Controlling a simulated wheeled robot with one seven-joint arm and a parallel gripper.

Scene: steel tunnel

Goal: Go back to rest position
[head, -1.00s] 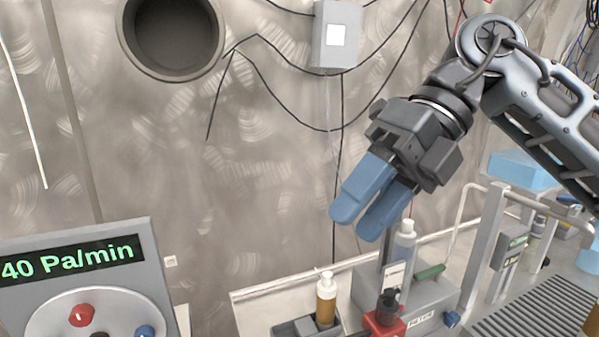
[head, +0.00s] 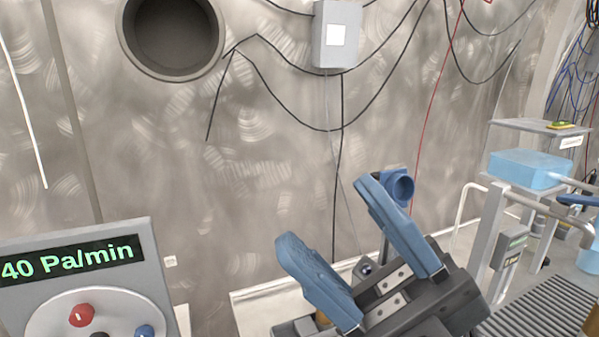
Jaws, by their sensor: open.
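My gripper (head: 328,210) is at the lower middle of the head view, close to the camera. Its two blue fingers point up and to the left and stand wide apart, with nothing between them. Its dark body covers most of the bench behind it, including the bottles there. Only a small amber-brown part of one bottle (head: 322,319) shows beside the left finger.
A panel reading "40 Pa/min" (head: 70,262) with red and blue knobs stands at lower left. A round blue fitting (head: 401,187) shows behind the right finger. A metal frame with a light blue block (head: 528,170) is at right. The steel wall has a round opening and hanging cables.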

